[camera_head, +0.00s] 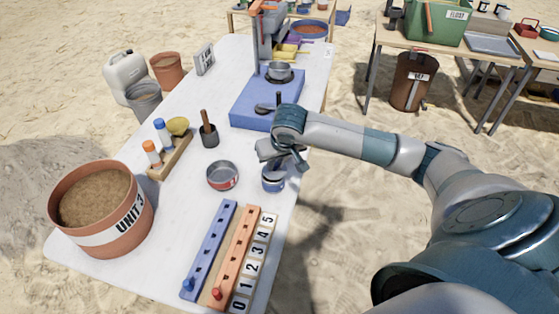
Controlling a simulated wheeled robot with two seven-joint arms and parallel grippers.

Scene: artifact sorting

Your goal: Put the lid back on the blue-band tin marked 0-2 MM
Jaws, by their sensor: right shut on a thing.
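The blue-band tin (273,181) stands upright near the right edge of the white table; its marking is too small to read. My right gripper (284,160) is just above the tin, reaching in from the right. It is shut on a grey thing that looks like the lid, mostly hidden by the fingers. I cannot tell whether the lid touches the tin's rim. A red-band tin (222,176) stands open to the left of the blue-band tin. My left gripper is not in view.
Blue (209,250) and orange (238,255) peg strips with number tiles (253,263) lie in front. A large soil tub marked UNIT 3 (101,208) stands at left. A mortar with pestle (209,136), a bottle rack (171,155) and a blue scale base (266,103) are behind.

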